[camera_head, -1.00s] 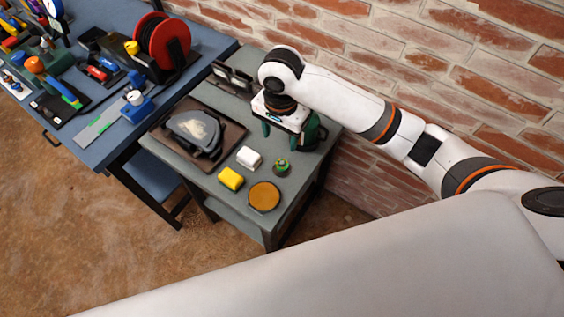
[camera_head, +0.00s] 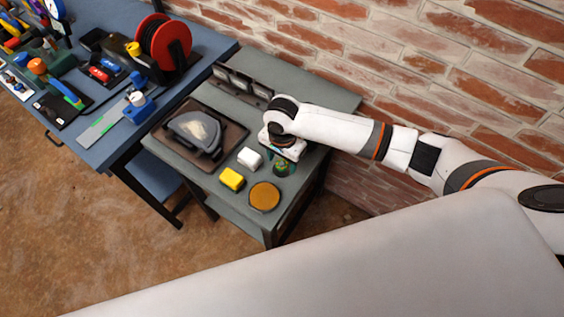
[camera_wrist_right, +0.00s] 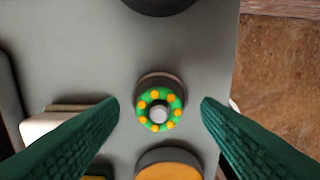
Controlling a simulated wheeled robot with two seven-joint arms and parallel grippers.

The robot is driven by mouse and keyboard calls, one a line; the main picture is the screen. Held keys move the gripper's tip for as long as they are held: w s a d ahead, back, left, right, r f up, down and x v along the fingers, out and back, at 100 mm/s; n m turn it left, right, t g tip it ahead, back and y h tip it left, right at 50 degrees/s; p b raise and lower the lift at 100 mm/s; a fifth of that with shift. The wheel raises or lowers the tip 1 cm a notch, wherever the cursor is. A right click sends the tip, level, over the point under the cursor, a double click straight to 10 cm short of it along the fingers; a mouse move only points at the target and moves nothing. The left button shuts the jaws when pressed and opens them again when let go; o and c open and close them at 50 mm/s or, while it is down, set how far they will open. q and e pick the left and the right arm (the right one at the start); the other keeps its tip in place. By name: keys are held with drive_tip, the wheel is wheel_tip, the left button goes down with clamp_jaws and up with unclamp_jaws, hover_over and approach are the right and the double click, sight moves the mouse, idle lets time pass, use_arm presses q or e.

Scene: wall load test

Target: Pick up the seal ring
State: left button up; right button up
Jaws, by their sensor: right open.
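The seal ring (camera_wrist_right: 145,111) is green with several orange dots. It sits around a silver post (camera_wrist_right: 159,114) on a small round dark base on the grey side table (camera_wrist_right: 90,55). In the head view the ring (camera_head: 281,169) shows partly beneath my right gripper (camera_head: 283,158). In the wrist view my right gripper (camera_wrist_right: 161,103) is open, its green ribbed fingers to the left and right of the ring, touching nothing that I can see. The height of the fingertips above the table is hard to tell. My left gripper is not in view.
A white block (camera_head: 249,158), a yellow block (camera_head: 231,179) and an orange-topped disc (camera_head: 264,197) lie close to the ring. A tray (camera_head: 235,133) with a grey case is left of them. A brick wall (camera_head: 430,70) runs behind the table. A blue bench (camera_head: 100,150) stands left.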

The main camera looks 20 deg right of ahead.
drive_tip(key=c, duration=1)
drive_tip(key=shift+c, duration=0.2)
wheel_tip(320, 180, up, 10)
drive_tip(key=shift+b, duration=0.35)
